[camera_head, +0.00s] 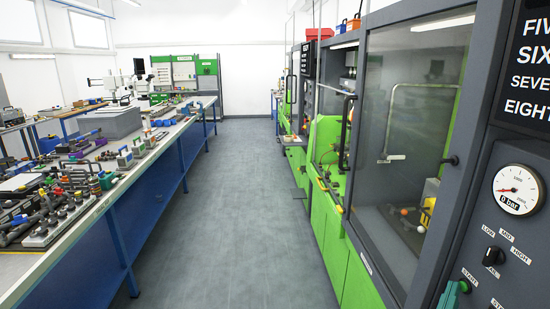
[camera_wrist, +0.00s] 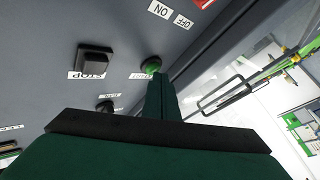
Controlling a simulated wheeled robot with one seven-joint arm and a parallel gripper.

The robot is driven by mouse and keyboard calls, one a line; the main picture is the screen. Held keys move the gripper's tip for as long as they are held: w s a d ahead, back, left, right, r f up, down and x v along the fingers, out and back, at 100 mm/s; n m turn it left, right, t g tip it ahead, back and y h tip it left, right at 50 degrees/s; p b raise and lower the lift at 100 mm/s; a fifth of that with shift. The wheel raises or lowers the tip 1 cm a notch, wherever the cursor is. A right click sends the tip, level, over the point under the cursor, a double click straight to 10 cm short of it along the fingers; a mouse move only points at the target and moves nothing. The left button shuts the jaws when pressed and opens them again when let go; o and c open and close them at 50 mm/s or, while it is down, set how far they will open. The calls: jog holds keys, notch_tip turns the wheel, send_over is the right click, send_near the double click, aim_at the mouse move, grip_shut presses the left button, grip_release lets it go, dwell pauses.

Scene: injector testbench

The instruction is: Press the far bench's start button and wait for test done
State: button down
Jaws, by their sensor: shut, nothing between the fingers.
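A grey control panel (camera_head: 485,240) fills the right edge of the head view, with a pressure gauge (camera_head: 517,190) marked "0 bar" and a LOW/MID/HIGH knob (camera_head: 492,256). The START label (camera_head: 470,278) is below them. In the wrist view, a round green button (camera_wrist: 151,64) sits beside a START label, and a black square button (camera_wrist: 95,59) is beside a STOP label. My green gripper (camera_wrist: 161,78) is shut and empty, its tips at the green button and partly overlapping it. I cannot tell whether they touch. My gripper also shows at the lower right of the head view (camera_head: 458,288).
A dark display (camera_head: 528,70) lists words above the gauge. A glass-doored green bench (camera_head: 410,140) stands left of the panel, with more green machines beyond. A cluttered workbench (camera_head: 110,190) runs along the left. The grey aisle (camera_head: 235,200) between is clear.

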dwell(0.3)
jog(key=shift+a, duration=0.85)
jog(key=a, duration=0.6)
jog(key=shift+s, duration=0.3)
